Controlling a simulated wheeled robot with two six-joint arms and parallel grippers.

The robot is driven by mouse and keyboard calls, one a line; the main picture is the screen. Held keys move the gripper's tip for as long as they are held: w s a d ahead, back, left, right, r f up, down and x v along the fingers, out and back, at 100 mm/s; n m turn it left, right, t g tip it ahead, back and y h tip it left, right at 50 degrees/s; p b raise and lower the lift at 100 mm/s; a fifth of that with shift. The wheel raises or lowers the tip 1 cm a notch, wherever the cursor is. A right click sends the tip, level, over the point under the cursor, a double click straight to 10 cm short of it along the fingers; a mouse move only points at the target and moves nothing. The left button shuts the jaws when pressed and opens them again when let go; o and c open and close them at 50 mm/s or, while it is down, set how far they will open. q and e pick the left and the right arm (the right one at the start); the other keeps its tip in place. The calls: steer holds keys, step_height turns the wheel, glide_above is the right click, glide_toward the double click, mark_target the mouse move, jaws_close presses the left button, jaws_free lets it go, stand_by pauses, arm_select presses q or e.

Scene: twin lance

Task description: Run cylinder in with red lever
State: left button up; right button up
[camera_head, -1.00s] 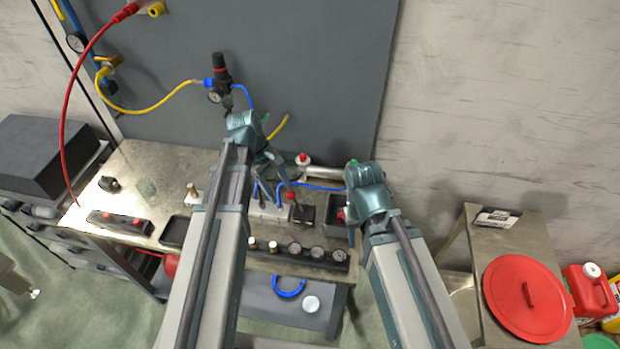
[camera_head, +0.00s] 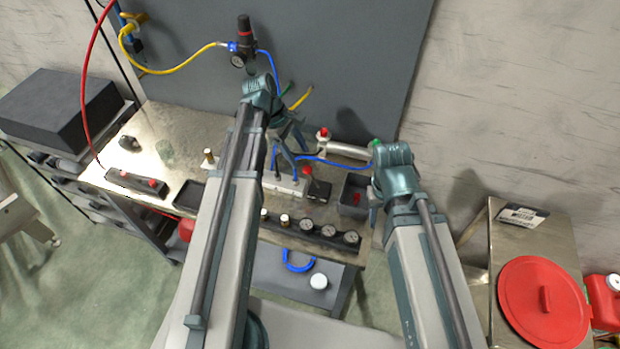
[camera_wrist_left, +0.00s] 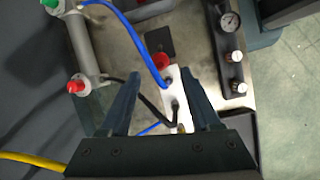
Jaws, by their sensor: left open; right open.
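The lever's red top (camera_wrist_left: 161,60) also shows in the left wrist view. The silver cylinder (camera_head: 347,149) lies behind, with a red fitting (camera_head: 323,133) and a green fitting (camera_head: 376,143). My left gripper (camera_head: 291,152) is open and empty above the valve block; in the wrist view the lever top appears ahead between its fingers. My right gripper (camera_head: 374,207) is open beside the dark bin, its fingers mostly hidden by its wrist.
Blue hoses (camera_head: 330,163) run between block and cylinder. A row of gauges (camera_head: 306,226) lines the front edge. A dark bin (camera_head: 354,190) stands right of the lever. A regulator (camera_head: 243,45) hangs on the back panel.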

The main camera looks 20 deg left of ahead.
mark_target(310, 173)
arm_select(q)
steer(key=b+x, duration=0.7)
steer(key=x, duration=0.2)
steer(key=shift+d+f+b, duration=0.15)
steer(key=shift+f+b, duration=0.15)
steer(key=shift+b, duration=0.1)
steer(key=shift+r, duration=0.1)
steer(key=shift+c, duration=0.3)
jaws_close()
stand_by(0.6)
